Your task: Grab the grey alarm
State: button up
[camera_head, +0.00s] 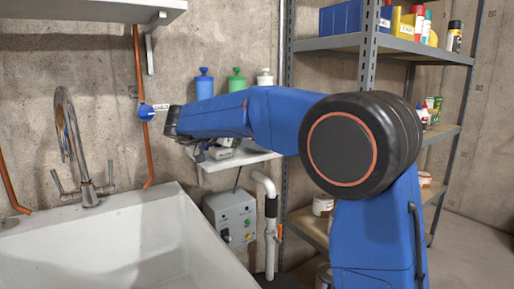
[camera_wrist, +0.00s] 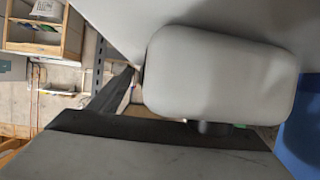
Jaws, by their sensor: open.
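A pale grey, rounded box, apparently the grey alarm (camera_wrist: 222,78), fills much of the right half of the wrist view, very close to the camera. A small dark part shows under its lower edge. In the head view a small grey-white item (camera_head: 222,149) sits on the small wall shelf and is partly hidden by my arm; I cannot tell if it is the same thing. My gripper (camera_head: 196,150) is open beside that shelf, mostly hidden behind my blue wrist. Contact with anything cannot be made out.
The small wall shelf (camera_head: 246,158) is under blue, green and white pump bottles (camera_head: 236,81). A grey control box (camera_head: 231,218) and white pipe (camera_head: 270,225) are below. A white sink (camera_head: 110,240) with a tap (camera_head: 72,140) is left; a metal rack (camera_head: 335,43) is right.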

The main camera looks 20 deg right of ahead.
jog(key=shift+w+d+f, duration=0.1)
jog(key=shift+d+f, duration=0.05)
jog(key=shift+d, duration=0.05)
jog(key=c, duration=1.2)
